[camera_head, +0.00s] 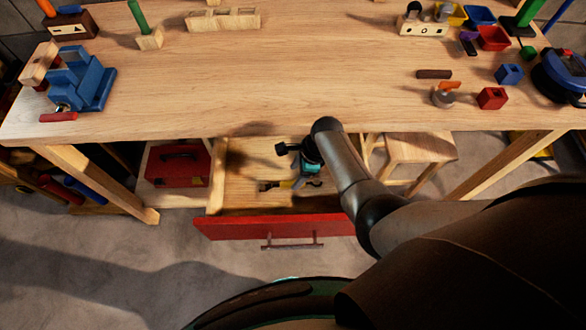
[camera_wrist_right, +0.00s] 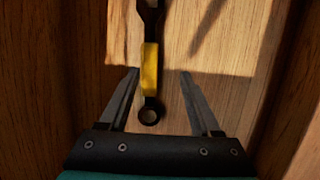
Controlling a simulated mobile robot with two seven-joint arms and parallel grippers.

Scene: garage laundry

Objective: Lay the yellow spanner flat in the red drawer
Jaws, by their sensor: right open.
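The yellow spanner (camera_head: 285,184) lies inside the open red drawer (camera_head: 275,228), under the workbench. In the right wrist view the spanner (camera_wrist_right: 150,68) has a yellow middle and dark metal ends, and appears to rest flat on the wooden drawer floor (camera_wrist_right: 220,95). My right gripper (camera_head: 300,182) is inside the drawer's outline, beside the spanner in the head view. In the wrist view its two fingers (camera_wrist_right: 158,72) are apart, one on each side of the spanner's ring end, not touching it. My left gripper is not in view.
The wooden workbench (camera_head: 300,85) overhangs the back of the drawer. A red toolbox (camera_head: 178,166) sits on a shelf to the left, and a wooden stool (camera_head: 415,148) stands to the right. A blue vise (camera_head: 82,80) and several small blocks and bins are on the bench.

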